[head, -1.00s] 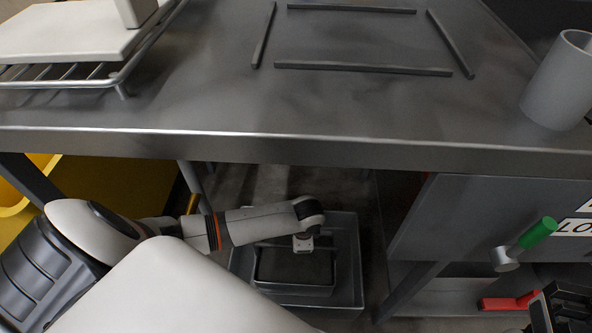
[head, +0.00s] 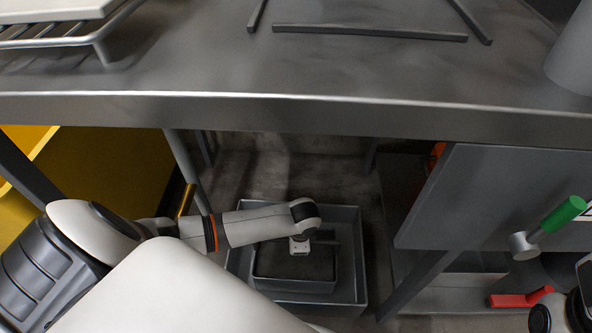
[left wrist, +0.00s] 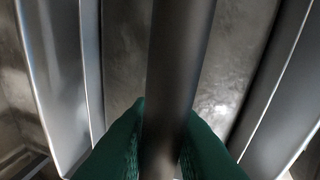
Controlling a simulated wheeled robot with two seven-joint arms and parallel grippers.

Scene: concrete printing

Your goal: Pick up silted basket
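The silted basket (head: 263,282) is a dark rectangular frame low inside a larger grey tub (head: 361,270) on the floor under the bench. My left arm reaches down from the left, and my left gripper (head: 300,247) is over the basket, its fingers hidden in the head view. In the left wrist view a dark round bar (left wrist: 180,60), apparently the basket's handle, runs between the green finger pads of my left gripper (left wrist: 167,135). The pads appear to press against it from both sides. Only part of my right arm shows at the lower right edge; its gripper is out of view.
The grey metal bench (head: 300,75) overhangs the tub, its front edge close above my arm. A yellow container (head: 120,185) stands left. At right are a grey panel (head: 480,200), a green-handled tool (head: 562,214) and a red piece (head: 515,300).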

